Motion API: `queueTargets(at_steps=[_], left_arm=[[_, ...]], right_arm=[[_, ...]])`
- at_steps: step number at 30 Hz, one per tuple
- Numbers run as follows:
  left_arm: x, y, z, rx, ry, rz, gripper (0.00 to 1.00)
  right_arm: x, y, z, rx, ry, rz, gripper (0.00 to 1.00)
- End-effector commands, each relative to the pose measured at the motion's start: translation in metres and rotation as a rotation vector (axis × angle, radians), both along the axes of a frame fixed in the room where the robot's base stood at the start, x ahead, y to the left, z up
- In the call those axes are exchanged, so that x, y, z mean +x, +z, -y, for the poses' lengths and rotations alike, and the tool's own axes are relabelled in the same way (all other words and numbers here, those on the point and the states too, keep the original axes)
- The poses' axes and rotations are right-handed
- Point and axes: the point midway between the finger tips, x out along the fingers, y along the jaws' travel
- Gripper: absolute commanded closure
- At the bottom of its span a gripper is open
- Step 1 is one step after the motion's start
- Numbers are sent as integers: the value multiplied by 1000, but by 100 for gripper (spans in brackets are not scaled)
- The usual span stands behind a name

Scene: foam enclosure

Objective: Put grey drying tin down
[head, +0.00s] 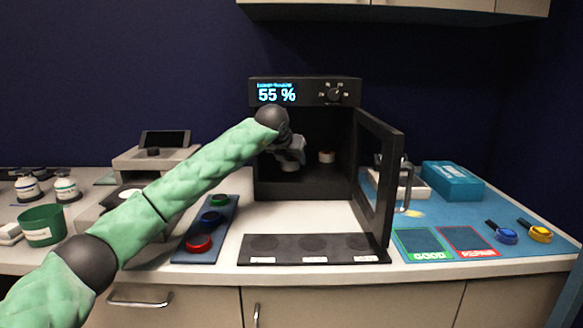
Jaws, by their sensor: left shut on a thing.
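My left gripper (290,153) reaches into the open black drying chamber (300,190), whose display reads 55 %. It is shut on a small grey tin (291,167), mostly hidden by the gripper, low in the chamber's left half. I cannot tell whether the tin touches the chamber floor. A second small pale tin (326,157) with a reddish base stands further back, to the right. My right gripper is not in view.
The chamber door (379,180) stands open at the right. A black strip with three round places (305,246) lies in front. A blue tray (183,253) with red, blue and green round pieces lies left. A blue mat (464,216) with GOOD and REPAIR areas lies right.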

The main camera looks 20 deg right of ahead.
Motion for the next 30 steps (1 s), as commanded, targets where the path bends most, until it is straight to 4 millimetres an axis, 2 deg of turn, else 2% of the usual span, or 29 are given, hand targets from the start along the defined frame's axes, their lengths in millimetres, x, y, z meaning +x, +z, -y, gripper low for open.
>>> queueTargets(at_steps=[6,18,19,22,30], left_arm=[[0,-27,-1,1,1,-2,76],[0,-35,-1,1,1,-1,76],[0,-34,-1,1,1,-1,47],[0,-33,-1,1,1,-1,27],[0,-33,-1,1,1,-1,27]], right_arm=[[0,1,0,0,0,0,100],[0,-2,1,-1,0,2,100],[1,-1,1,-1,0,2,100],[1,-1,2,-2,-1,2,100],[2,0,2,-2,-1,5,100]])
